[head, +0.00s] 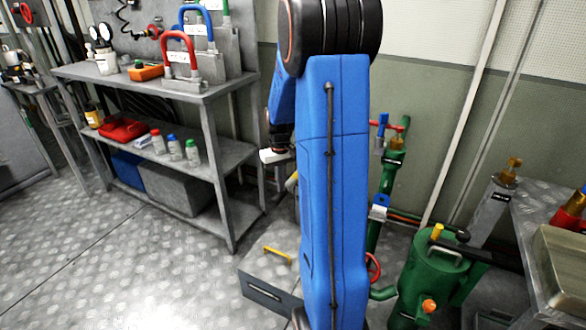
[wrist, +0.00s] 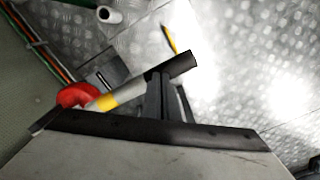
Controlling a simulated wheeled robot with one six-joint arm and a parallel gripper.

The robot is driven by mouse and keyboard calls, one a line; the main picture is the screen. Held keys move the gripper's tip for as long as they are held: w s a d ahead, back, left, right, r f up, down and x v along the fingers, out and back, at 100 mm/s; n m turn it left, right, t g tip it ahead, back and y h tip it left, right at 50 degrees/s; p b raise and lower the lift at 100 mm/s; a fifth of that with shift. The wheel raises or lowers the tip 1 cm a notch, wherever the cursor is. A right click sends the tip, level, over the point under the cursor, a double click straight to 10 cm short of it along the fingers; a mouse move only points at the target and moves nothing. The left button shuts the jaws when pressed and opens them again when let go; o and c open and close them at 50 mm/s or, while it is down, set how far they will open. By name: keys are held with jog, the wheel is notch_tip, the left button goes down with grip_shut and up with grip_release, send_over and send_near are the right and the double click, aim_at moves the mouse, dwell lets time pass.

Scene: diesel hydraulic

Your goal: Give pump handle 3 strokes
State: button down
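The pump handle (wrist: 130,92) shows in the wrist view as a slanting bar with a black end, a grey shaft and a yellow band. Its lower left end meets a red part (wrist: 76,95). My gripper (wrist: 168,84) has its dark fingers right at the handle's black end; whether they press on it I cannot tell. In the head view my gripper (head: 274,155) is partly visible left of my blue arm, which hides most of the pump area. A short pale piece beside the arm may be part of the handle.
A metal shelf bench (head: 160,92) with bottles and tools stands at left. A green tank (head: 428,275) and green pipes with a red valve lever (head: 385,127) stand right of my arm. Open floor is at lower left.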

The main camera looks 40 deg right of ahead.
jog(key=shift+s+a+f, duration=0.1)
jog(key=shift+a+f, duration=0.05)
jog(key=shift+f, duration=2.05)
notch_tip(320, 180, up, 16)
jog(key=d, duration=0.1)
jog(key=shift+w, duration=0.2)
dwell(0.5)
dwell(0.6)
